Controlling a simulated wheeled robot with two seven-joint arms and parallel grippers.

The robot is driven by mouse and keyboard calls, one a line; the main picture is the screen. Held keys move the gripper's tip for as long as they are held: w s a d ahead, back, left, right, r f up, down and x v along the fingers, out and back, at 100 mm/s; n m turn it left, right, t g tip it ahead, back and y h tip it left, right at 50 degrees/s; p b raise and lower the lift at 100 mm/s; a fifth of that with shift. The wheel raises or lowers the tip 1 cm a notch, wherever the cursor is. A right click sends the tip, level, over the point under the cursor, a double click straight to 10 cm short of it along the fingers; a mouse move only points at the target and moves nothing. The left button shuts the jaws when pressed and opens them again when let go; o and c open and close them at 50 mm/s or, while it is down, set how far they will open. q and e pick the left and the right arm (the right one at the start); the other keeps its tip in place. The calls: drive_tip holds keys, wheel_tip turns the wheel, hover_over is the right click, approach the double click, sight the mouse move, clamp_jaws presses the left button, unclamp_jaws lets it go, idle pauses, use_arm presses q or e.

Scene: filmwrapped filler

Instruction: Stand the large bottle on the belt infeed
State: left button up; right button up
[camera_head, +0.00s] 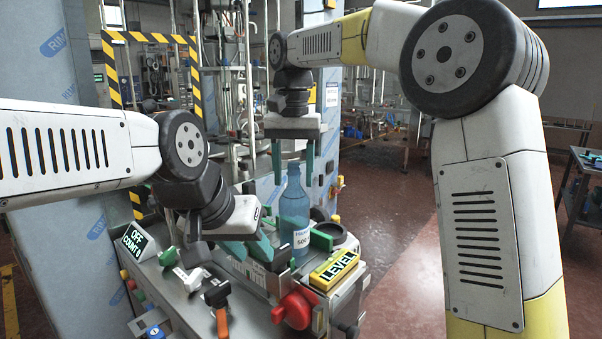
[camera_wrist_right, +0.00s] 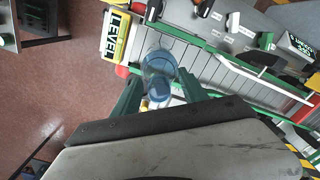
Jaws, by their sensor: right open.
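The large bottle (camera_head: 295,212) is blue with a white label and stands upright at the machine's near end. In the right wrist view the bottle (camera_wrist_right: 158,75) appears from above, by grey slats of the belt (camera_wrist_right: 190,65) with green rails. My right gripper (camera_head: 293,165) points down over the bottle, its green fingers open on either side of the bottle's top, with visible gaps. My left gripper (camera_head: 253,249) is lower, just left of the bottle, its green fingers apart and seemingly empty. The bottle's base is partly hidden in the head view.
A yellow LEVEL block (camera_head: 338,270) and a red knob (camera_head: 296,308) are at the machine's front right. A dark round holder (camera_head: 331,232) sits right of the bottle.

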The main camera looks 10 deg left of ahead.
wheel_tip(320, 180, up, 11)
drive_tip(key=shift+r, duration=0.55)
drive_tip(key=s+d+f+t+y, duration=0.1)
drive_tip(key=s+d+f+t, duration=0.15)
drive_tip(key=d, duration=0.55)
drive_tip(key=s+d+f+t+y, duration=0.1)
drive_tip(key=s+d+f, duration=0.25)
drive_tip(key=d, duration=0.45)
drive_tip(key=s+d+f+t, duration=0.1)
drive_tip(key=s+d+f, duration=0.3)
drive_tip(key=s+f, duration=0.2)
drive_tip(key=s+d+f+t, duration=0.1)
drive_tip(key=s+d+f, duration=0.2)
drive_tip(key=s+f, duration=0.3)
drive_tip(key=shift+d+f+n+t, duration=0.3)
drive_tip(key=shift+d+f+t, duration=0.05)
drive_tip(key=shift+f, duration=0.5)
